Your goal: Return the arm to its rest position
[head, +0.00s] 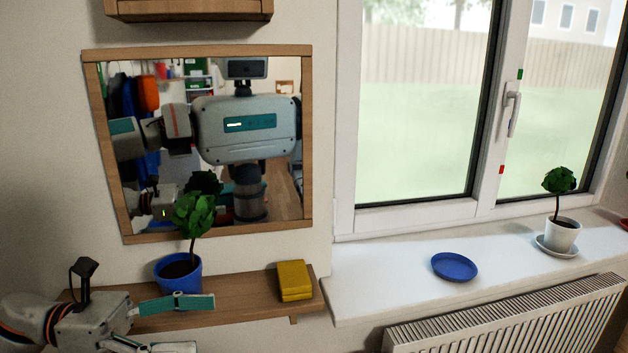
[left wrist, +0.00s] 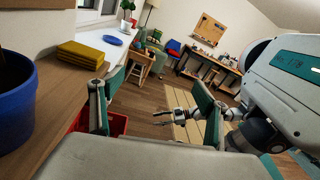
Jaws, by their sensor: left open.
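My left gripper (head: 203,325) is at the lower left of the head view, in front of the wooden shelf. Its two teal-padded fingers are spread apart with nothing between them. In the left wrist view the fingers (left wrist: 155,108) also stand wide apart and empty. The blue pot (head: 178,273) with a small green plant is just behind the gripper on the shelf. My right gripper (left wrist: 178,116) shows small and distant in the left wrist view; its jaw state is unclear.
A yellow folded cloth (head: 294,281) lies on the wooden shelf (head: 240,292), right of the pot. A mirror frame (head: 300,150) hangs above. A blue plate (head: 454,266) and a white-potted plant (head: 561,234) stand on the windowsill (head: 380,270). A radiator (head: 510,322) is below.

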